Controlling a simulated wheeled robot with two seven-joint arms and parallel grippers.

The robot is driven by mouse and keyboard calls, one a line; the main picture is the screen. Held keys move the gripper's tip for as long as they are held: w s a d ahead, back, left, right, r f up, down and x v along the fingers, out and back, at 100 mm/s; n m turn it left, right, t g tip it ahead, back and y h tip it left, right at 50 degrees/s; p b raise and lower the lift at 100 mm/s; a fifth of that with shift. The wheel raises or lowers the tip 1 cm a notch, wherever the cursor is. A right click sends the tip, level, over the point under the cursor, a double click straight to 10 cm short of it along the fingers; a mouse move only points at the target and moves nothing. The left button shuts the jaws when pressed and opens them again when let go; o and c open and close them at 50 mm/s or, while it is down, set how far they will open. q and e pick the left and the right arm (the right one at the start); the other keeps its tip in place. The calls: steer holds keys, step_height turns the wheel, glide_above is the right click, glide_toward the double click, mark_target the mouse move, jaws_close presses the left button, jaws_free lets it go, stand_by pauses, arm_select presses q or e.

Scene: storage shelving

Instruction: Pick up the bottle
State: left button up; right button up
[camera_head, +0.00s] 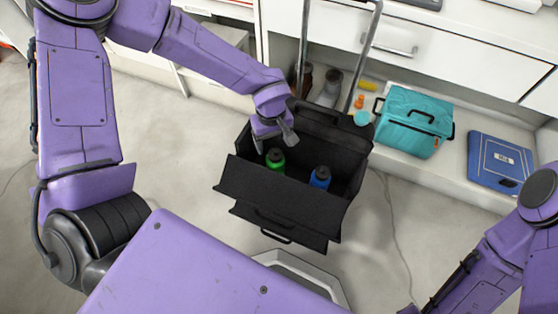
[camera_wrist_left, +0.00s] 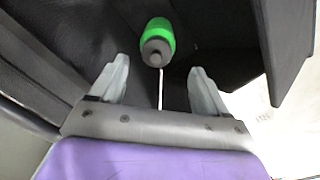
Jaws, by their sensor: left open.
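My left gripper (camera_head: 276,138) is over the case's back left part, close to the green bottle. The lower parts of both bottles are hidden inside the case. My right gripper is out of view.
The case has a metal pull handle (camera_head: 370,40) rising behind it, and open flaps. A teal cooler box (camera_head: 415,122) and a blue flat box (camera_head: 500,163) lie on the low shelf at right. White drawers (camera_head: 400,40) stand behind. Floor at left is clear.

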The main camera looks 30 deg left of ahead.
mark_target(275, 152)
arm_select(q)
steer(key=shift+w+f, duration=0.1)
steer(key=shift+f, duration=0.45)
step_height(275, 152, down, 5)
steer(key=b, duration=0.3)
steer(key=shift+w, duration=0.1)
step_height(275, 152, down, 5)
steer(key=b, duration=0.3)
steer(key=shift+w+d, duration=0.1)
steer(key=shift+r, duration=0.1)
steer(key=c, duration=1)
